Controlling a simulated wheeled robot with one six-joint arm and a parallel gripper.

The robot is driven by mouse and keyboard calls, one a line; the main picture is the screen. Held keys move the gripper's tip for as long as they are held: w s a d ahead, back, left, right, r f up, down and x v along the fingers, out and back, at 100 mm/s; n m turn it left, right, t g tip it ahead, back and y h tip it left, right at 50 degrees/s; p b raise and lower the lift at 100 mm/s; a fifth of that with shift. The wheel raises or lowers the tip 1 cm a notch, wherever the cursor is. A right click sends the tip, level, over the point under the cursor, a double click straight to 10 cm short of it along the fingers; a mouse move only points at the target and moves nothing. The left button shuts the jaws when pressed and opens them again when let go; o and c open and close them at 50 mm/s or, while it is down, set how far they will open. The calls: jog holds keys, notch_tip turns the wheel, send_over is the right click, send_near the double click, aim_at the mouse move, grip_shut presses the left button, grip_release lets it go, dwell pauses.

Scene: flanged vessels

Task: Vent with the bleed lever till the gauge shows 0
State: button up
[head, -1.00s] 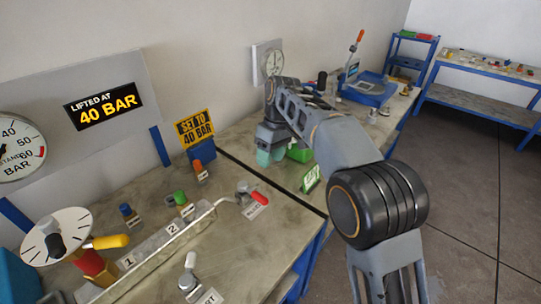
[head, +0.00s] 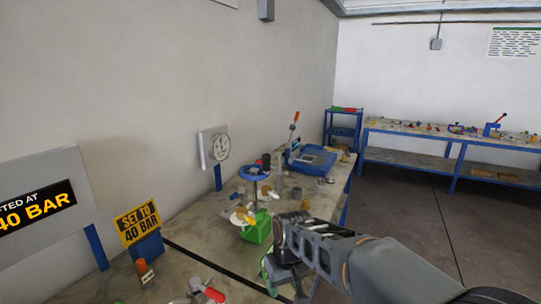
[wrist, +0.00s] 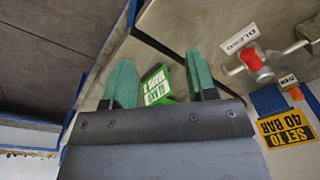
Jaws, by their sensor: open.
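The bleed lever, with a red grip (head: 214,295), is cut off at the bottom edge of the head view. In the wrist view its red grip (wrist: 251,60) is at the upper right, beside an upside-down white label (wrist: 238,39). My gripper (wrist: 162,75) is open, its teal fingers apart and holding nothing. The lever lies to the right of both fingers in that view, apart from them. In the head view one teal finger (head: 266,272) shows at the lower middle, right of the lever. The large bar gauge is out of view; the "40 BAR" board (head: 38,215) is partly cut off.
A yellow "SET TO 40 BAR" sign (head: 138,223) stands left on the bench. A green-and-white sign (wrist: 156,86) appears between my fingers. Open floor (head: 405,240) is at right.

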jog(key=s+d+r+m+t, duration=0.1)
jog(key=s+d+m+t, duration=0.2)
jog(key=s+d, duration=0.8)
jog(key=shift+d+m+h, duration=0.4)
jog(key=shift+d+m, duration=0.4)
jog(key=shift+d, duration=0.35)
